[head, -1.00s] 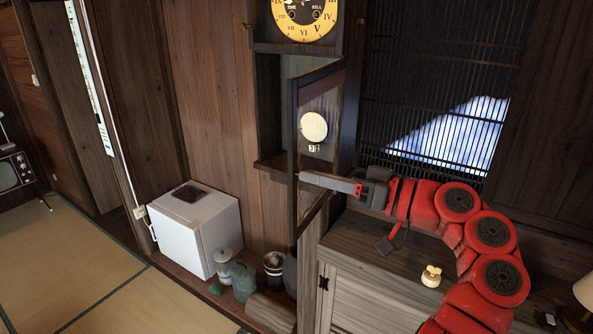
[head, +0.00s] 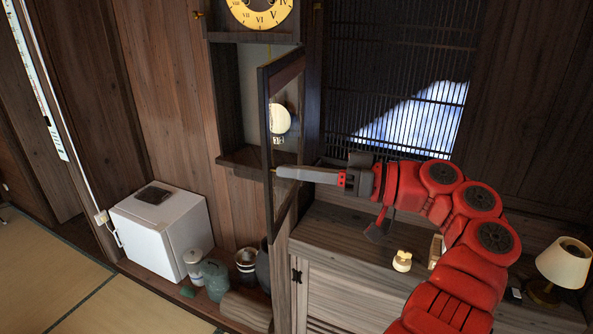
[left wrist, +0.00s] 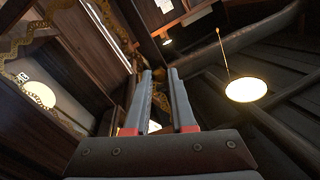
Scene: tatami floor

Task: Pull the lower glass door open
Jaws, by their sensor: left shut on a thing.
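The lower glass door (head: 283,77) is a tall dark-framed pane on the wall clock's case, standing swung out at an angle, with its free edge to the left and its far edge by the case's right side. My left gripper (head: 277,172), on the red arm from the lower right, is shut on the door's small knob at the free edge. Its fingers also show in the left wrist view (left wrist: 161,73), where the knob cannot be made out. The round pale pendulum (head: 280,119) shows through the glass. My right gripper is not in view.
The clock face (head: 261,10) is above the door. A wooden cabinet (head: 345,225) stands below my arm, with a small cream object (head: 402,261) and a lamp (head: 564,262) on it. A white fridge (head: 160,230) and several pots stand on the lower left.

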